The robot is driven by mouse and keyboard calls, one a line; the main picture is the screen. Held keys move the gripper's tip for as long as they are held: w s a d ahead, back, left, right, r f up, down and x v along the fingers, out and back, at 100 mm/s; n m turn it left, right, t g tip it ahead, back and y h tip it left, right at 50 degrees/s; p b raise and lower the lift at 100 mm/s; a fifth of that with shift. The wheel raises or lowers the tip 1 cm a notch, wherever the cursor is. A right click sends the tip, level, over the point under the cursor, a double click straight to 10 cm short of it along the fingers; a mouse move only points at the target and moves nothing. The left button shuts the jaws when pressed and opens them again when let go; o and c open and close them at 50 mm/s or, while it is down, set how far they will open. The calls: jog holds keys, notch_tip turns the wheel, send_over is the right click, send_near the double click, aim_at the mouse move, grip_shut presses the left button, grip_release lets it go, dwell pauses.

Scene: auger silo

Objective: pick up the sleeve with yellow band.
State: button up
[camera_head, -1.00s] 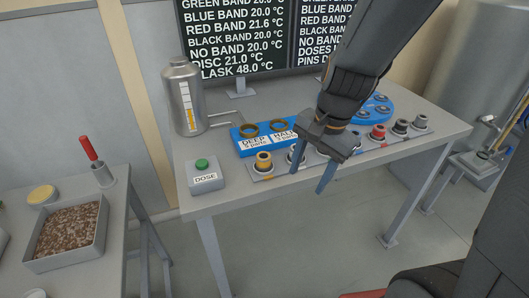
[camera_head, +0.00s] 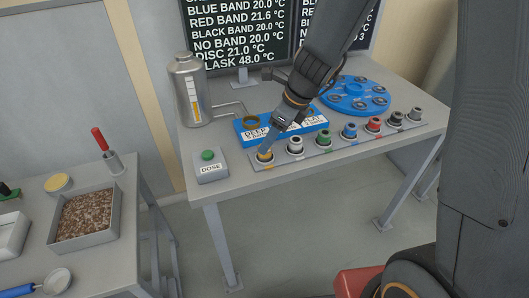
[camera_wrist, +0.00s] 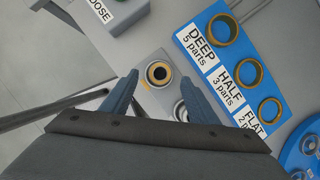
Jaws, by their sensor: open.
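The sleeve with the yellow band (camera_head: 265,157) stands upright at the left end of a grey rack on the table. In the wrist view the blue fingers of my gripper (camera_wrist: 159,76) lie on either side of the sleeve, with a gap on each side. Whether they reach down to its height I cannot tell.
A white-banded sleeve (camera_head: 295,145) stands close to the right, with several more sleeves along the rack. A blue block with brass rings (camera_wrist: 206,52) lies just behind. The dose button box (camera_head: 210,165) is to the left. A blue disc (camera_head: 355,97) and metal flask (camera_head: 188,90) stand farther back.

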jog(key=x, duration=0.3)
jog(key=shift+a+f, duration=0.1)
jog(key=shift+f, duration=0.1)
grip_shut()
jog(key=shift+r, duration=0.1)
